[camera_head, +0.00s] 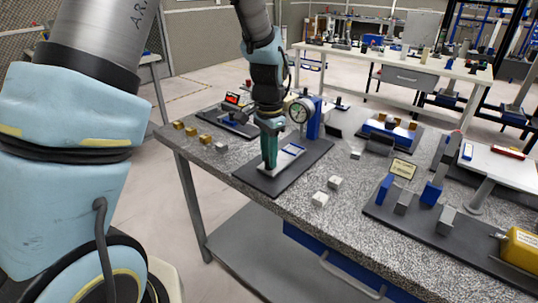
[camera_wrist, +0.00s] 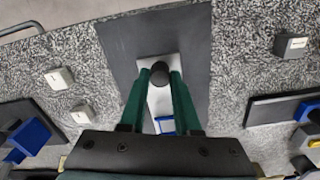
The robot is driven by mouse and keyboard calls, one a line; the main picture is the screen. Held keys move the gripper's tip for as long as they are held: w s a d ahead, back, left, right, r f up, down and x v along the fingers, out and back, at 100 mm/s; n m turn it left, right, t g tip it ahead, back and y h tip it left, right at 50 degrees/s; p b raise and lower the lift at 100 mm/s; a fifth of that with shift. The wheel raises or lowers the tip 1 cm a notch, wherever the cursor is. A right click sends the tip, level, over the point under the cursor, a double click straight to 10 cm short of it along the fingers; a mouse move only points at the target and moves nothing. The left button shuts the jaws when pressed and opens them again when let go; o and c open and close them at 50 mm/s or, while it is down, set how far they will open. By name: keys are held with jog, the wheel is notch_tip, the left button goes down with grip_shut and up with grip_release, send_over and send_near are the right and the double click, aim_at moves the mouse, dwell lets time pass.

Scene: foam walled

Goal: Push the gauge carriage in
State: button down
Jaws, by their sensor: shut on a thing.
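The gauge carriage is a pale plate (camera_head: 289,157) on a dark base board (camera_head: 312,160), below a round dial gauge (camera_head: 300,111) on a blue upright (camera_head: 314,124). In the wrist view the pale plate (camera_wrist: 153,99) carries a black round knob (camera_wrist: 160,73) and a blue-edged patch (camera_wrist: 165,125). My gripper (camera_head: 269,166) points down over the near part of the board. In the wrist view its green fingers (camera_wrist: 160,80) stand on either side of the knob and are shut on it. In the head view the knob is hidden by my gripper.
Two pale blocks (camera_head: 327,190) lie right of the board on the speckled table (camera_head: 250,208). Several brass and grey blocks (camera_head: 191,131) lie to the left. Another dark board with blue and grey blocks (camera_head: 430,192) stands at the right. The near tabletop is clear.

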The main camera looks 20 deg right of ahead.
aim_at(279, 160)
jog(key=shift+d, duration=0.1)
dwell(0.6)
jog(key=shift+w+d+r+p, duration=0.1)
jog(key=shift+w+d, duration=0.25)
jog(key=shift+d, duration=0.3)
jog(key=shift+w+d+f+p, duration=0.1)
jog(key=shift+w+d, duration=0.3)
jog(key=shift+d, duration=0.2)
jog(key=shift+w+d+r+p, duration=0.1)
jog(key=shift+w+d, duration=0.25)
jog(key=shift+d, duration=0.3)
jog(key=c, duration=0.6)
grip_release()
notch_tip(279, 160, up, 11)
jog(key=shift+f+b, duration=0.15)
jog(key=shift+b, duration=1)
